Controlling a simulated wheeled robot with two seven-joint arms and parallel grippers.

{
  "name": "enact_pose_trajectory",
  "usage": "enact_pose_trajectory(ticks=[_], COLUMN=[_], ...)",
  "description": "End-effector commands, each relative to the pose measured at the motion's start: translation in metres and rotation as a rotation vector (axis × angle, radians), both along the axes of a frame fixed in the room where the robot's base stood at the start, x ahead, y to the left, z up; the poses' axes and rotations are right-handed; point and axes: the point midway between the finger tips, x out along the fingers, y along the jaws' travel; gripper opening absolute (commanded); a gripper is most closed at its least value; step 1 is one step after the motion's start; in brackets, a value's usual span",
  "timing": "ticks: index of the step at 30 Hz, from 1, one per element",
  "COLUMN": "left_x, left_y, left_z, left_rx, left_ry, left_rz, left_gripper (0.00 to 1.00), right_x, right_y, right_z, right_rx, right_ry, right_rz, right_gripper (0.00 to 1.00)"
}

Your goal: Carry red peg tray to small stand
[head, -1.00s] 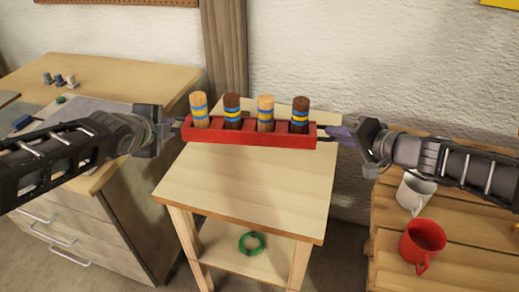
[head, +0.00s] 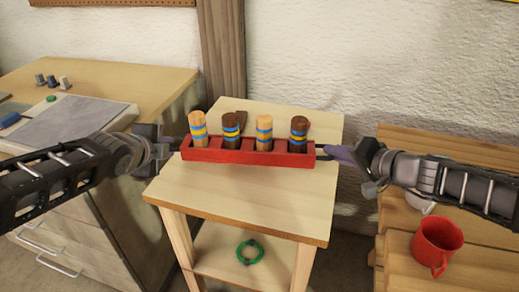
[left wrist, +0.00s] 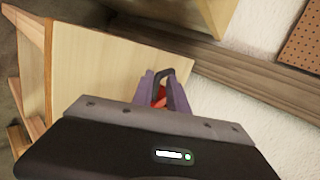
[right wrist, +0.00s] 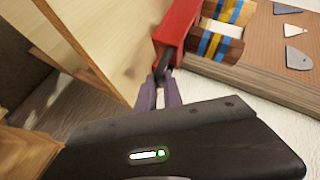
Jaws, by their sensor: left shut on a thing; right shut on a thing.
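The red peg tray (head: 240,157) is held level over the top of the small stand (head: 240,200) in the head view. I cannot tell if it touches the top. Several upright pegs, light (head: 264,130) and dark (head: 298,136) with blue and yellow bands, stand in its compartments. My left gripper (head: 172,147) is shut on the tray's left handle, a dark loop (left wrist: 166,74) in the left wrist view. My right gripper (head: 336,152) is shut on the right handle (right wrist: 163,70). The tray's red end (right wrist: 178,32) shows in the right wrist view.
A green ring (head: 249,252) lies on the stand's lower shelf. A drawer cabinet (head: 150,85) is at left. A wooden bench (head: 460,150) at right holds a red mug (head: 437,243) and a mostly hidden pale mug. A small brown thing (head: 241,118) shows behind the pegs.

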Motion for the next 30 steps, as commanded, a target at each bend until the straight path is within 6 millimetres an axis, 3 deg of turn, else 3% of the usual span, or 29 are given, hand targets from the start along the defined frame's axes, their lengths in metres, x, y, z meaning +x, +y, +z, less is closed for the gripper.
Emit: enact_pose_trajectory(ticks=[11, 27, 28, 30], left_x=[0.000, 0.000, 0.000, 0.000], left_y=[0.000, 0.000, 0.000, 0.000], left_z=[-0.012, -0.052, -0.049, -0.048], left_rx=[-0.001, -0.001, -0.001, -0.001], left_ry=[-0.003, -0.003, 0.000, 0.000], left_rz=[0.001, 0.001, 0.001, 0.001], left_gripper=[0.00, 0.00, 0.21, 0.27], right_x=[0.000, 0.000, 0.000, 0.000], right_y=[0.001, 0.001, 0.001, 0.001], right_z=[-0.012, -0.052, -0.048, -0.048], right_rx=[-0.001, -0.001, -0.001, -0.001], right_ry=[-0.003, -0.003, -0.002, -0.001], right_rz=[0.004, 0.004, 0.004, 0.003], right_gripper=[0.00, 0.00, 0.13, 0.19])
